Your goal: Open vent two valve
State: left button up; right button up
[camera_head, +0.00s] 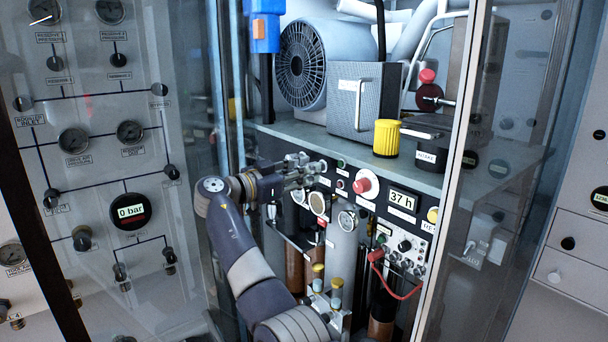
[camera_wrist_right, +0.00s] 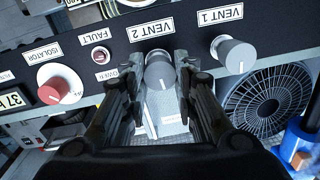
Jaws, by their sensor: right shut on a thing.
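The vent two valve is a grey knob (camera_wrist_right: 159,70) under the "VENT 2" label, seen upside down in the right wrist view. My right gripper (camera_wrist_right: 160,84) has a dark finger on each side of this knob and is shut on it. In the head view my right gripper (camera_head: 310,168) is at the left part of the black control panel (camera_head: 378,209) and hides the knob there. I cannot tell from the knob's pointer how far it is turned. My left gripper is not in view.
The grey "VENT 1" knob (camera_wrist_right: 233,54) sits close beside my right gripper. The red-capped isolator knob (camera_head: 366,184) is further right in the head view. A glass door frame (camera_head: 456,160) stands at the right.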

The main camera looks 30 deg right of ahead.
jog(key=shift+w+n+g+p, duration=0.1)
jog(key=shift+n+g+p, duration=0.3)
jog(key=shift+n+p, duration=4.7)
jog(key=shift+w+n+g+p, duration=0.1)
jog(key=shift+n+g+p, duration=0.3)
jog(key=shift+n, duration=9.3)
jog(key=shift+f, duration=0.1)
jog(key=o, duration=1)
jog(key=shift+o, duration=0.2)
